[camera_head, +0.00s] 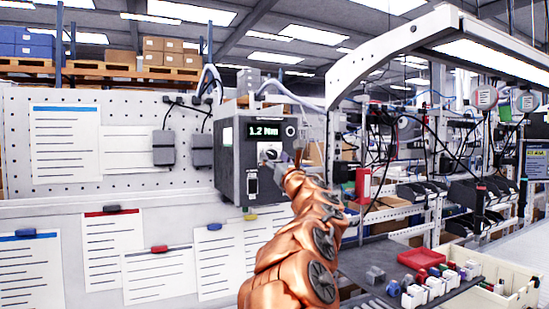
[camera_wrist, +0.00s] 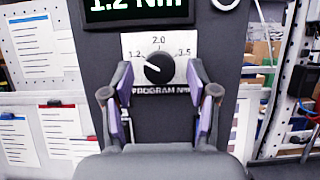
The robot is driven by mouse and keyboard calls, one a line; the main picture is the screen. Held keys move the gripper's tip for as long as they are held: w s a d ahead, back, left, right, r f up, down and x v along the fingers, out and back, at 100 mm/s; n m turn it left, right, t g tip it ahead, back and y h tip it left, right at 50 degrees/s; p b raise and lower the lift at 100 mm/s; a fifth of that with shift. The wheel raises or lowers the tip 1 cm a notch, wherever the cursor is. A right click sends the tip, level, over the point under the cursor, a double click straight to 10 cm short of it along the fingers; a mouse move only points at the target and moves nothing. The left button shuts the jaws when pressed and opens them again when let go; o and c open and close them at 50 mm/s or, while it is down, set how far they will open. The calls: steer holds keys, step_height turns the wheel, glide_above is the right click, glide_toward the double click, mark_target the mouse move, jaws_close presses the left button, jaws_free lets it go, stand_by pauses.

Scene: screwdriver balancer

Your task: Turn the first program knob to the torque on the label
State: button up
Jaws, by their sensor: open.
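The black program knob (camera_wrist: 158,68) sits on a white scale plate (camera_wrist: 182,42) marked 1.2, 2.0 and 3.5, above the words PROGRAM Nm. Its white pointer mark is on the left, towards 1.2. The display (camera_head: 265,131) on the grey controller box (camera_head: 228,165) reads 1.2 Nm; its lower part also shows in the wrist view (camera_wrist: 138,8). My gripper (camera_wrist: 159,88) is open, with one purple-padded finger on each side of the knob and slightly below it. The fingers look apart from the knob. In the head view my copper arm reaches to the box front and hides part of it.
A pegboard (camera_head: 110,110) with pinned sheets and two dark adapters is left of the box. A curved white lamp frame (camera_head: 385,50) rises to the right.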

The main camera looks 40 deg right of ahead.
steer(key=shift+c, duration=0.4)
jaws_close()
steer(key=shift+m, duration=0.4)
steer(key=shift+a+m+g+h+b, duration=0.2)
steer(key=shift+m+g+h+b, duration=0.1)
steer(key=shift+m+h+b, duration=0.75)
steer(key=m+h, duration=0.1)
steer(key=m, duration=0.1)
steer(key=m+g, duration=0.1)
steer(key=m, duration=0.2)
steer(key=shift+w+a+r+g+h, duration=0.1)
steer(key=shift+a+r+g+h, duration=0.1)
steer(key=shift+g+h, duration=0.15)
steer(key=m, duration=0.2)
steer(key=m+g+h+p, duration=0.1)
steer(key=m, duration=0.1)
steer(key=shift+r+m+g, duration=0.2)
steer(key=shift+m+g, duration=0.05)
steer(key=shift+m, duration=0.1)
steer(key=shift+m+g+h+p, duration=0.4)
steer(key=shift+m+g+p, duration=0.5)
steer(key=shift+m, duration=0.8)
steer(key=shift+f, duration=0.1)
